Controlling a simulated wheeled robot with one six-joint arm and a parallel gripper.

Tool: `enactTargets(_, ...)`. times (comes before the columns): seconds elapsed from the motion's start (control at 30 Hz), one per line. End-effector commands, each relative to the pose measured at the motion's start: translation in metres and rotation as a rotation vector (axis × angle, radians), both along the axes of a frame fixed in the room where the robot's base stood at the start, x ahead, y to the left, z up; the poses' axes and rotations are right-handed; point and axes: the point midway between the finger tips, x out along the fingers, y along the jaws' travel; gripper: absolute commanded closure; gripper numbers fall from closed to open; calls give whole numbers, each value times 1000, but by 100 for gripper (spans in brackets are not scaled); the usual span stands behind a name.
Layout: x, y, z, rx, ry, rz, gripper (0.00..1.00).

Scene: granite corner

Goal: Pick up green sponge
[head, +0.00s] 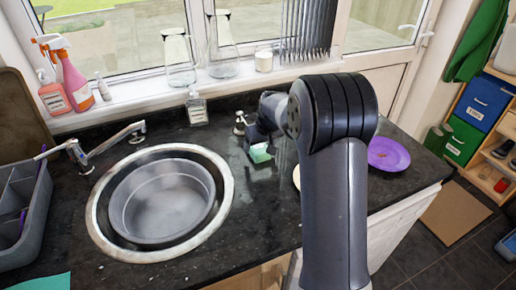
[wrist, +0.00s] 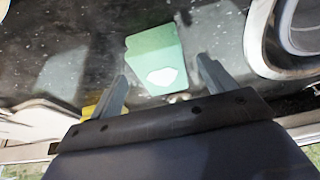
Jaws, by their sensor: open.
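The green sponge (head: 260,153) lies on the dark granite counter in the head view, just beside the end of my arm. In the wrist view the green sponge (wrist: 152,55) has a pale white patch on it and lies ahead of my fingers, roughly in line with the gap between them. My gripper (wrist: 162,86) is open and empty, with one finger on each side of the gap. In the head view my gripper (head: 254,142) is partly hidden by my own arm, close to the sponge. I cannot tell the exact height of the fingers above the counter.
A round sink (head: 160,200) is left of the sponge. A soap bottle (head: 196,106) stands behind, near the window sill. A purple plate (head: 388,154) lies to the right. A yellow thing (wrist: 92,112) shows beside the left finger. Bare counter surrounds the sponge.

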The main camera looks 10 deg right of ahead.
Motion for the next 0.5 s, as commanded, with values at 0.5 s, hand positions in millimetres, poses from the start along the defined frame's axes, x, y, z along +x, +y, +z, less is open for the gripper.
enactTargets(0.5, 9, 2, -23, 0, 0, 1, 24)
